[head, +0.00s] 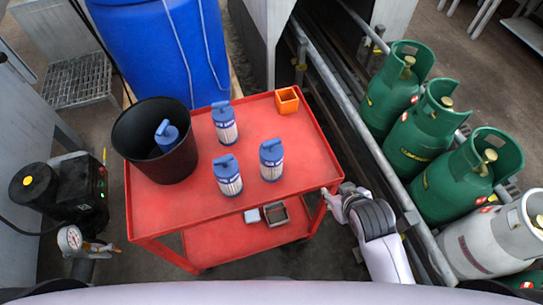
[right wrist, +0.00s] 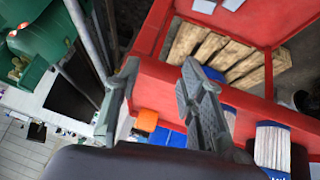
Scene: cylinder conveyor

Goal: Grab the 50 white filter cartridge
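Three filter cartridges with blue caps and white pleated bodies stand upright on the red cart top: one at the back (head: 225,123), one in front (head: 228,176), one on the right (head: 271,160). Another blue-capped item (head: 167,136) is inside the black bin (head: 135,150), its lower part hidden. Any number on the labels is too small to read. My right gripper (head: 343,201) is at the cart's right front edge, apart from the cartridges. In the right wrist view its fingers (right wrist: 160,72) are spread and empty; a white pleated cartridge (right wrist: 272,146) shows at lower right. My left gripper is not in view.
A small orange box (head: 287,100) sits at the cart's back right corner. The raised red rim (head: 322,190) borders the cart top. Grey rails (head: 350,125) and green gas cylinders (head: 397,88) stand to the right. The cart top's front right is clear.

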